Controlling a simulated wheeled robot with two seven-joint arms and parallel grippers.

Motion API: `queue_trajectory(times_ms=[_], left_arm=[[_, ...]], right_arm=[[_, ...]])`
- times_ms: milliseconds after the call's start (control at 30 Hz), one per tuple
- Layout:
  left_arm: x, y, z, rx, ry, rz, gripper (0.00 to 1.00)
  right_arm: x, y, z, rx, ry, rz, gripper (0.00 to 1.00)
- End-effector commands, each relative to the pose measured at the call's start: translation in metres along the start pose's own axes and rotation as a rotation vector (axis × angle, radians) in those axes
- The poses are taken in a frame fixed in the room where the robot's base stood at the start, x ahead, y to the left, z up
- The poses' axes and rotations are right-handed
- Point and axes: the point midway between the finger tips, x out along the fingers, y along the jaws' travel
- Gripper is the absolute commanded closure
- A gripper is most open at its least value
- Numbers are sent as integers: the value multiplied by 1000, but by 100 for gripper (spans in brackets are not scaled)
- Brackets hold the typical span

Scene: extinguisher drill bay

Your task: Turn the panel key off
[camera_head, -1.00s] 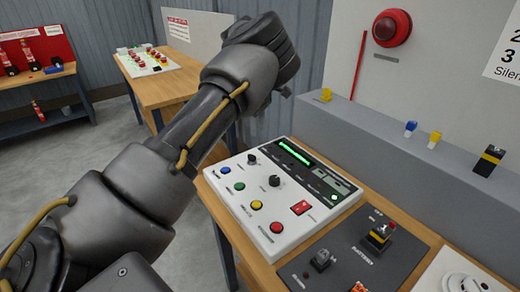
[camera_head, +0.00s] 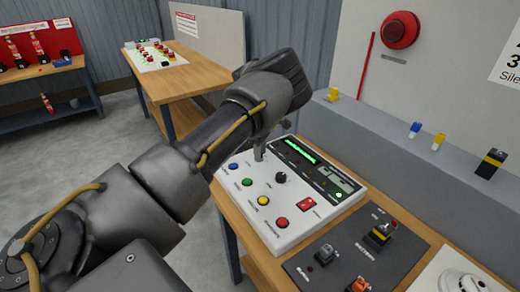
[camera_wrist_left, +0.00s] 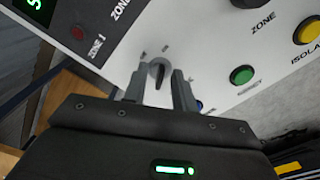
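The white control panel (camera_head: 290,220) stands on the wooden bench, with a lit green display and several coloured buttons. In the left wrist view the panel key (camera_wrist_left: 157,74) is a small dark key in a round grey switch on the panel face (camera_wrist_left: 205,45). My left gripper (camera_wrist_left: 160,70) is open, with one finger on each side of the key and a small gap showing. In the head view the fingers of the left gripper (camera_head: 259,153) reach down at the panel's back left and hide the key switch. My right gripper is not in view.
A black knob (camera_head: 281,177) and a red switch (camera_head: 306,204) sit close by on the panel. A dark switch plate (camera_head: 345,260) lies to the right. A grey ledge (camera_head: 390,150) with small coloured items runs behind. Another bench (camera_head: 185,75) stands at the back left.

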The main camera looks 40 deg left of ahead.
Motion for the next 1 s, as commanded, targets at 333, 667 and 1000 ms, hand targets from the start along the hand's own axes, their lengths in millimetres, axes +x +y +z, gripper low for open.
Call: queue_trajectory(times_ms=[333, 667, 1000], left_arm=[[0, 0, 0, 0, 0, 0, 96], [0, 0, 0, -9, 0, -1, 100], [0, 0, -1, -155, 2, -2, 100]], right_arm=[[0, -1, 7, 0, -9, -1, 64], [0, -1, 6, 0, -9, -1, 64], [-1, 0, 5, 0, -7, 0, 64]])
